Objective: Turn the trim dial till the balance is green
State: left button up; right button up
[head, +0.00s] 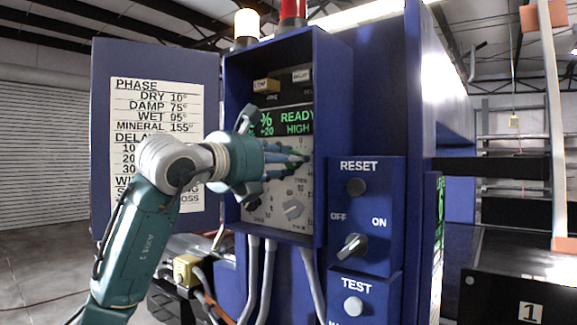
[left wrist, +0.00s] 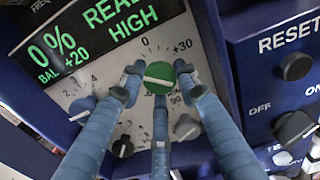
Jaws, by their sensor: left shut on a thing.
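The trim dial (left wrist: 158,77) is a green knob with a white line across it, on the panel below the marks 0 and +30. My left gripper (left wrist: 159,88) is shut on it, its blue fingers around its rim; the gripper also shows at the panel in the head view (head: 296,158), where its fingers hide the dial. The display (left wrist: 100,38) above reads 0%, BAL +20, READY and HIGH, all in green letters. My right gripper is in neither view.
To the right is a blue box with RESET (head: 356,187), an OFF/ON switch (head: 352,246) and TEST (head: 353,307). An open door (head: 103,80) stands left.

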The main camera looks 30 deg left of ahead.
pick_arm(q)
jog(key=shift+w+d+f+n+b, duration=0.15)
jog(key=shift+n+b, duration=0.15)
jog(key=shift+n, duration=0.95)
jog(key=shift+s+a+f+n+b, duration=0.1)
jog(key=shift+n+b, duration=0.2)
jog(key=shift+n, duration=1)
jog(key=shift+w+d+f+n+b, duration=0.15)
jog(key=shift+n+b, duration=0.15)
jog(key=shift+n, duration=0.95)
jog(key=shift+s+n, duration=0.1)
jog(key=shift+n, duration=0.2)
jog(key=o, duration=1.1)
jog(key=shift+r, duration=0.1)
jog(key=s, duration=0.8)
jog(key=s+a, duration=0.1)
jog(key=s, duration=0.3)
jog(key=shift+r, duration=0.1)
